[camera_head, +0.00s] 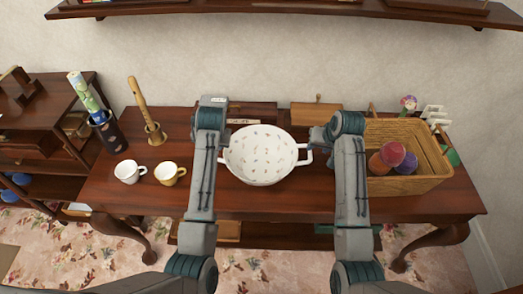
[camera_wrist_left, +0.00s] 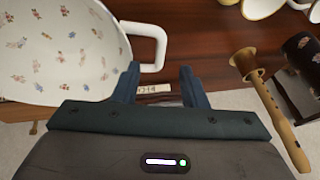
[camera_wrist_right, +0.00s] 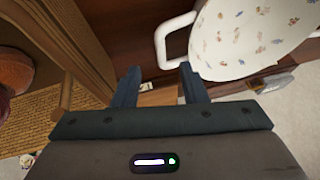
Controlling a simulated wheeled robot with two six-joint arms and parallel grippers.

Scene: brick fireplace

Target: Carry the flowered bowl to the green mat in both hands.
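The flowered bowl (camera_head: 262,156) is white with small flower prints and a handle on each side. It stands at the middle of the brown table (camera_head: 140,198). My left gripper (camera_wrist_left: 160,82) is open, its fingertips by the bowl's left handle (camera_wrist_left: 150,42). My right gripper (camera_wrist_right: 161,80) is open, its fingertips by the right handle (camera_wrist_right: 166,42). Neither pair of fingers is closed on a handle. In the head view my wrists partly hide both grippers. I cannot make out a green mat in any view.
A white cup (camera_head: 126,172) and a yellow cup (camera_head: 168,174) stand left of the bowl. A wooden recorder (camera_head: 145,112) and a dark holder (camera_head: 108,130) stand behind them. A wicker basket (camera_head: 405,186) with yarn balls stands close on the right. Wooden boxes (camera_head: 316,116) line the back.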

